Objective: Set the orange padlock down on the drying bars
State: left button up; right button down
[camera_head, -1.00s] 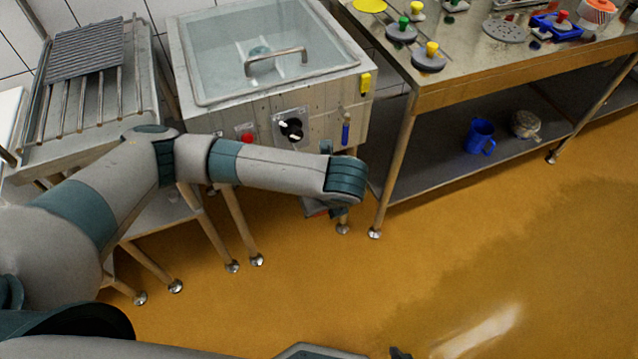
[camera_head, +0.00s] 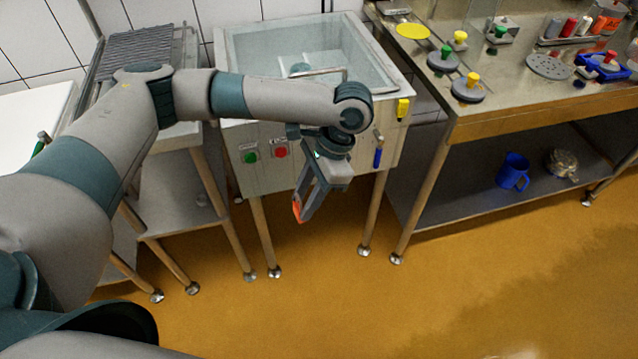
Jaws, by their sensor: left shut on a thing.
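My left gripper (camera_head: 305,205) hangs fingers down in front of the vat's front face, shut on the orange padlock (camera_head: 297,208). Only a small orange part of the padlock shows at the fingertips; the fingers hide the rest. My right gripper is not in view.
A vat with a clear lid (camera_head: 300,45) stands between the bars and a steel bench (camera_head: 520,100). Its front carries a green button (camera_head: 250,156), a red button (camera_head: 281,152) and a blue-handled tap (camera_head: 377,157). A blue jug (camera_head: 513,172) is on the bench's lower shelf.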

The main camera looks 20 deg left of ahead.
pick_arm(q)
notch_tip(320, 180, up, 8)
jog(key=s+a+n+g+h, duration=0.1)
jog(key=s+a+n+h, duration=0.1)
jog(key=n, duration=0.7)
jog(key=shift+s+n+g+h, duration=0.3)
jog(key=shift+s+n+h, duration=0.1)
jog(key=shift+h, duration=0.3)
jog(key=shift+a, duration=0.1)
